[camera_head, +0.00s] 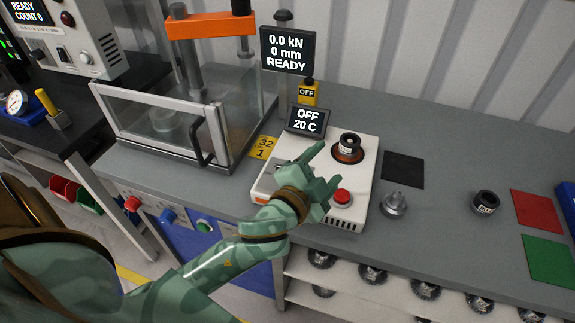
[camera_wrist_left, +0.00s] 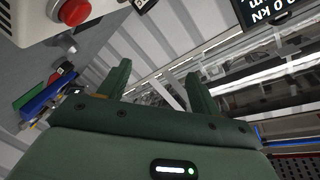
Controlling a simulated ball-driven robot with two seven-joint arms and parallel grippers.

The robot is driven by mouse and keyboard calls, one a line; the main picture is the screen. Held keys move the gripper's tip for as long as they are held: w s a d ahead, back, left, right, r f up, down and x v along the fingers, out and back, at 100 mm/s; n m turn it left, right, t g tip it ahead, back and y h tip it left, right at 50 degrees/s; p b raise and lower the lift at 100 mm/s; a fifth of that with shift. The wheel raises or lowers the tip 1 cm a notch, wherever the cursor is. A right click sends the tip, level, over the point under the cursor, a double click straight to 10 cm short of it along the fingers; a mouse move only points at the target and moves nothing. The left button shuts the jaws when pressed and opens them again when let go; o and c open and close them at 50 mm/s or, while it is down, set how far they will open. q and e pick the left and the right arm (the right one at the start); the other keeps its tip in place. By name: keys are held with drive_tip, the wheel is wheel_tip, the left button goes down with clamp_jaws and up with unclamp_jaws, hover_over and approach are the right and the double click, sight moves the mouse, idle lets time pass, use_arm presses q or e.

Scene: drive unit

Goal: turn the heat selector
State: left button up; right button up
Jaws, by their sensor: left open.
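The white heater unit (camera_head: 357,208) stands on the grey bench, with a small display (camera_head: 307,121) reading OFF, 20 C. A dark ring-shaped part (camera_head: 348,147) sits on its round brown plate, and a red button (camera_head: 342,196) is at its front right. My left gripper (camera_head: 327,166) is open and empty over the middle of the unit; its fingers also show in the left wrist view (camera_wrist_left: 160,78). I cannot make out the heat selector; the gripper and wrist cover part of the unit's face. The red button (camera_wrist_left: 73,12) is at the wrist view's upper left.
A press with a clear guard (camera_head: 165,120) stands to the left, its display (camera_head: 288,49) reading READY. A yellow OFF tag (camera_head: 307,93) is behind the unit. To the right are a black pad (camera_head: 404,170), a metal part (camera_head: 394,203), a dark ring (camera_head: 485,202) and red (camera_head: 536,211) and green (camera_head: 549,260) pads.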

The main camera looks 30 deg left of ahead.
use_arm(q)
drive_tip(key=d+r+m+h, duration=1.3)
drive_tip(key=d+h, duration=0.1)
drive_tip(key=h, duration=0.1)
drive_tip(key=s+d+m+g+h, duration=0.4)
drive_tip(key=d+m+g, duration=0.2)
drive_tip(key=m+g, duration=0.75)
drive_tip(key=w+a+f+m+g+y, duration=0.2)
drive_tip(key=w+a+f+g+y, duration=0.2)
drive_tip(key=a+f+y, duration=0.65)
drive_tip(key=w+a+r+n+y, duration=0.1)
drive_tip(key=a+r+n+y, duration=0.3)
drive_tip(key=a, duration=0.6)
drive_tip(key=w+a+r+n+y, duration=0.15)
drive_tip(key=a+y, duration=0.35)
drive_tip(key=a, duration=0.5)
drive_tip(key=shift+n+t, duration=0.25)
drive_tip(key=shift+n, duration=0.05)
wheel_tip(320, 180, down, 16)
drive_tip(key=b, duration=0.3)
drive_tip(key=shift+a+f+b, duration=0.1)
drive_tip(key=shift+a+b, duration=0.05)
drive_tip(key=shift+b, duration=0.2)
